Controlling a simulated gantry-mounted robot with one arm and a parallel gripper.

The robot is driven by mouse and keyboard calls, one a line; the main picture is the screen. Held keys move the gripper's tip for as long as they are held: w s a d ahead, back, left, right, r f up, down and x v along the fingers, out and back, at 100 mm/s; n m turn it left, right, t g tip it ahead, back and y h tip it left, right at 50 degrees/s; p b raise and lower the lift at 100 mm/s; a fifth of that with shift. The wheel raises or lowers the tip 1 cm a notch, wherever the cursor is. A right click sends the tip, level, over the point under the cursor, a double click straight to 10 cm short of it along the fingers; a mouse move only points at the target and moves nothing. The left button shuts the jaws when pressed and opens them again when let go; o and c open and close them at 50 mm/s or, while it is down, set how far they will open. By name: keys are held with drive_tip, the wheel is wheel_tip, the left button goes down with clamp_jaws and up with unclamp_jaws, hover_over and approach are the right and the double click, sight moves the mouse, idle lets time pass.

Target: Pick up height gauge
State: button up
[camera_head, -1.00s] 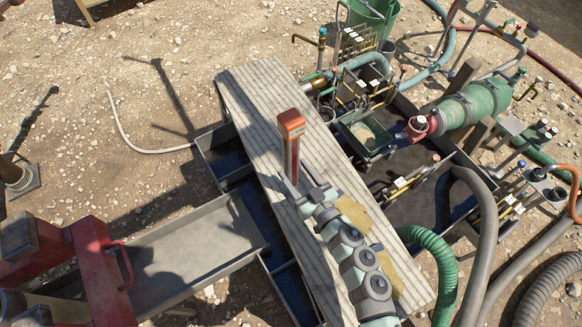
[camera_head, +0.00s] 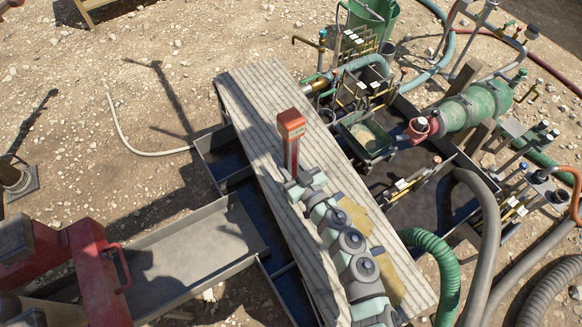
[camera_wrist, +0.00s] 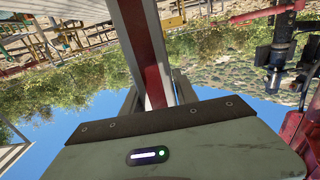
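The height gauge (camera_head: 291,125) is a tall narrow post with an orange-red top and a red and white face. It stands upright on the ribbed grey walkway. My gripper (camera_head: 299,182) is at the gauge's lower part, on its near side. In the wrist view the gauge (camera_wrist: 148,50) appears as a long red and white bar running into the space between my fingers (camera_wrist: 158,92). The fingers are spread on either side of it, and I see no firm grip. The gauge's foot is hidden by my gripper in the head view.
The ribbed walkway (camera_head: 255,95) lies across the mud tank. Right of it are a green tray (camera_head: 365,135), a green cylinder with a red end (camera_head: 475,108), valves and hoses. A grey metal chute (camera_head: 195,250) lies to the left. Stony ground beyond is mostly open.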

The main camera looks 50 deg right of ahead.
clamp_jaws()
idle(0.9)
